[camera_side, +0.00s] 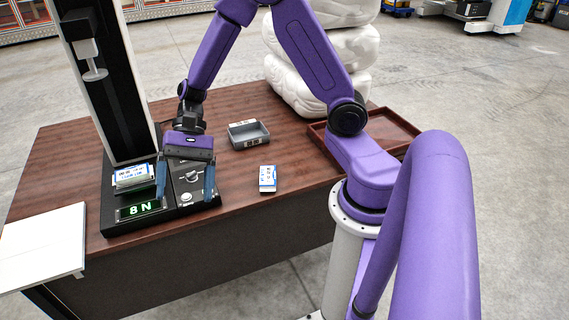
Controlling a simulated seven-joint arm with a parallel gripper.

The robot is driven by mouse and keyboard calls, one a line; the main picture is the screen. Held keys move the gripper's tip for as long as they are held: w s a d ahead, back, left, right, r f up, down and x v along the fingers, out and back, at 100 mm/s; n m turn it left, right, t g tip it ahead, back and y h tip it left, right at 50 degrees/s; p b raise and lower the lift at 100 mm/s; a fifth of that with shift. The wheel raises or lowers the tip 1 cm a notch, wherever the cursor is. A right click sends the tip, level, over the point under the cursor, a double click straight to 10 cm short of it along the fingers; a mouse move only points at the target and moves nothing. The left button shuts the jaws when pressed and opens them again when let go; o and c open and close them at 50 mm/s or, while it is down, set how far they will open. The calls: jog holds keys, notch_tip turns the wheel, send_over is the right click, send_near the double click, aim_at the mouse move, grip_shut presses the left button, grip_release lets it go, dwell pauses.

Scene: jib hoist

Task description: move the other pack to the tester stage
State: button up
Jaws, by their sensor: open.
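A white pack with blue markings (132,177) lies on the tester stage, at the base of the tall black tester column (108,90). A second white and blue pack (268,178) lies on the brown table, to the right of the tester. The tester's green display (138,210) reads what looks like "8 N". My gripper (185,195) is over the tester's control panel (188,178), which has a lever and a round knob. Its two blue-grey fingers are wide apart, one on each side of the panel, with no pack between them. Whether the fingertips touch the tester cannot be told.
A red-brown tray (392,128) lies at the right, partly behind my arm. White stacked sacks (320,70) stand behind the table. A white board (42,245) is at the left front. The table's middle front is clear.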

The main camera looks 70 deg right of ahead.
jog(key=s+d+r+n+t+h, duration=0.1)
jog(key=s+d+n+h, duration=0.3)
jog(key=s+n, duration=0.5)
jog(key=s+d+r+n+t+h, duration=0.2)
jog(key=s+d+r+n+h, duration=0.1)
jog(key=s+n, duration=0.6)
jog(key=r+n+h, duration=0.1)
jog(key=n, duration=0.1)
jog(key=shift+s+d+n+h, duration=0.25)
jog(key=shift+d+n+h, duration=0.05)
jog(key=shift+d, duration=0.1)
